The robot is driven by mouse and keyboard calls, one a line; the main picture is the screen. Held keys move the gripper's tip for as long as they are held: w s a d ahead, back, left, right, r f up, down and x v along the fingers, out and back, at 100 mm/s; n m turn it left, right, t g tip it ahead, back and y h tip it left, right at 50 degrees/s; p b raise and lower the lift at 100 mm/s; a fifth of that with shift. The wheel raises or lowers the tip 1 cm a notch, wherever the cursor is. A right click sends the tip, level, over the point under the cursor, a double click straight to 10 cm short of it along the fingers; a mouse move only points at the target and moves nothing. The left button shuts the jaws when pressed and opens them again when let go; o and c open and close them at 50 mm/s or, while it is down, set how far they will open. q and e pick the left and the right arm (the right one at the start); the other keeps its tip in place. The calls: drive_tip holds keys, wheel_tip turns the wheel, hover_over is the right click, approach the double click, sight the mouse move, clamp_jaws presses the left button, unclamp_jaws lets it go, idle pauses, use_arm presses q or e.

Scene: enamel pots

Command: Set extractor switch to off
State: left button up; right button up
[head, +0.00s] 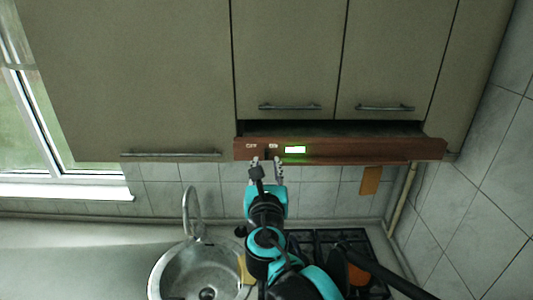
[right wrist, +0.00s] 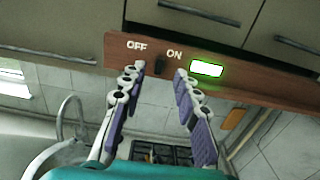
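The extractor hood (head: 360,149) is a brown wooden strip under the wall cabinets. Its small dark switch (right wrist: 160,66) sits between the white OFF and ON labels; I cannot tell for certain which way it is set. The green indicator (right wrist: 206,68) right of it is lit and also shows in the head view (head: 295,150). My right gripper (right wrist: 157,74) is open and empty, with its fingertips just below and to either side of the switch. In the head view my right gripper (head: 266,164) reaches up to the strip. My left gripper is out of view.
Below are a round metal sink (head: 172,272) with a tall tap (head: 188,210) and a dark stove (head: 322,240). Cabinet handles (head: 290,107) stick out above the hood. An orange-brown piece (head: 371,180) hangs below the hood at the right.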

sight(266, 154)
drive_tip(key=w, duration=0.4)
drive_tip(key=shift+w, duration=0.15)
clamp_jaws()
drive_tip(key=shift+a, duration=1.15)
unclamp_jaws()
